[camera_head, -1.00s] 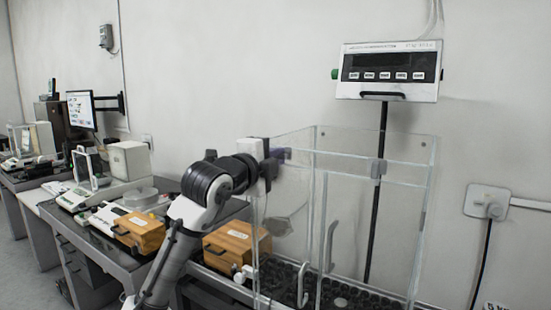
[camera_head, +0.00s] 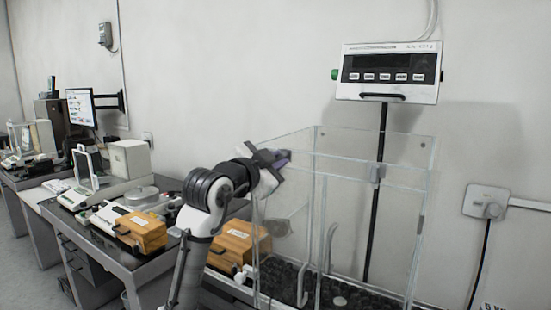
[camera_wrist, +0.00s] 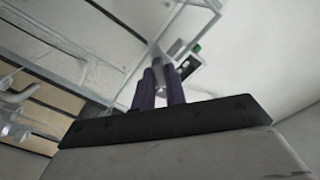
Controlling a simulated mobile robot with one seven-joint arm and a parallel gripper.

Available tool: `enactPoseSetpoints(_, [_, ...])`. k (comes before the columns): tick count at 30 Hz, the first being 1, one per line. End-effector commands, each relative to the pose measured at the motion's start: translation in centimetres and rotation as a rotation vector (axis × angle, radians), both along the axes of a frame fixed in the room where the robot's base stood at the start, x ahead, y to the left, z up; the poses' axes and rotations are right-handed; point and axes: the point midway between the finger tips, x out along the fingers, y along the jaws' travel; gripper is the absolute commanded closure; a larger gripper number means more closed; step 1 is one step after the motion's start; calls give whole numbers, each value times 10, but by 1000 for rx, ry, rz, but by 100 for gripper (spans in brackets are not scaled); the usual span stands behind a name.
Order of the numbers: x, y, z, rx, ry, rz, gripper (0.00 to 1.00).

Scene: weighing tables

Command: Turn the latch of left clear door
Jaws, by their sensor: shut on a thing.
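The clear case (camera_head: 345,168) has transparent walls and doors, with pale bar handles low on the front. The left clear door (camera_head: 290,235) is the panel nearer my arm and looks closed. My gripper (camera_head: 285,157) is at the upper left of the case, tilted, with its dark purple fingers reaching to the clear wall. In the wrist view my gripper (camera_wrist: 160,88) has its fingers close together around a small grey piece, the latch (camera_wrist: 176,56). The latch is mostly hidden by the fingers, and its angle is hard to tell.
A display unit (camera_head: 388,72) hangs on a dark pole behind. Wooden boxes (camera_head: 238,243) stand on the bench to the left, close to my arm. A wall outlet (camera_head: 487,202) is at right.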

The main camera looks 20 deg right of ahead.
Motion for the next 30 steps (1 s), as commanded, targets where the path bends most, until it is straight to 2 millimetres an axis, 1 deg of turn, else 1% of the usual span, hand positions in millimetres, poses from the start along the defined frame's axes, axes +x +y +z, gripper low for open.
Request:
enactPoseSetpoints(9, [0, -1, 1, -182, 239, -1, 100])
enactPoseSetpoints(15, [0, 0, 1, -283, 366, -1, 100])
enactPoseSetpoints(21, [0, 0, 0, -358, 464, 0, 100])
enactPoseSetpoints(30, [0, 0, -1, -417, 537, -1, 100])
